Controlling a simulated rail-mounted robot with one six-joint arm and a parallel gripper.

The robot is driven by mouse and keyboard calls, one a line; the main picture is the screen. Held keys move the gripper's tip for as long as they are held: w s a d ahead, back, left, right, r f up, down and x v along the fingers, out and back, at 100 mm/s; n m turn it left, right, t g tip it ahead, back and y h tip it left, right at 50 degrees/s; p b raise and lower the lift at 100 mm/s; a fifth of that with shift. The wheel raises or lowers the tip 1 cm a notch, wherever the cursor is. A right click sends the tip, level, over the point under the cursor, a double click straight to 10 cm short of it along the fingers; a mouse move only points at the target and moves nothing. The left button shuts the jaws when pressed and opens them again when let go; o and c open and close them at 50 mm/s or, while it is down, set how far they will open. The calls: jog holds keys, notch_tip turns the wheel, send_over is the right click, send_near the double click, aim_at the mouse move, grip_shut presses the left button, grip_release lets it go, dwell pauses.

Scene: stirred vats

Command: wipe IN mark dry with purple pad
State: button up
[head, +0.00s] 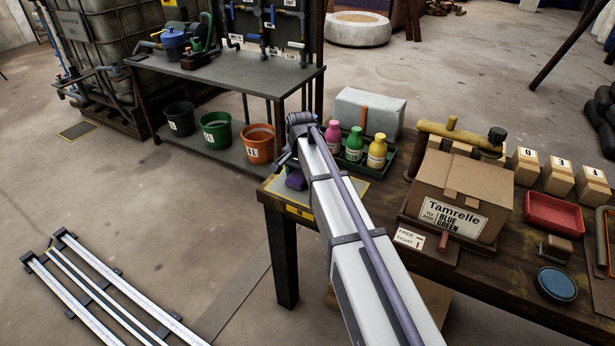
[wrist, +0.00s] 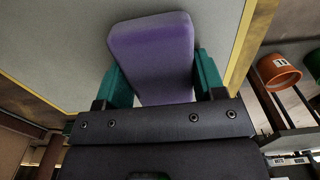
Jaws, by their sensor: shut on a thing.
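The purple pad (wrist: 152,55) is between the two green fingers of my gripper (wrist: 158,82), which is shut on it. In the head view the pad (head: 296,180) shows small beside the end of my arm, at the near left corner of the workbench. It is over a grey panel with a yellow border (wrist: 60,45), also partly seen in the head view (head: 349,191). I cannot tell whether the pad touches the panel. A yellow label (head: 299,211) is on the bench's front edge below; its lettering is too small to read. No wet patch shows; my arm and the pad hide part of the panel.
Pink, green and yellow bottles (head: 355,144) stand in a dark tray close behind the panel. A cardboard Tamrelle box (head: 457,197), a red tray (head: 553,217) and a round blue pad (head: 557,284) are to the right. Buckets (head: 216,133) stand under the rear bench.

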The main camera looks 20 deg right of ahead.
jog(key=shift+w+a, duration=0.4)
jog(key=shift+w, duration=0.05)
notch_tip(320, 180, up, 6)
jog(key=p, duration=0.6)
notch_tip(320, 180, up, 3)
jog(key=p, duration=0.3)
jog(key=shift+r, duration=0.1)
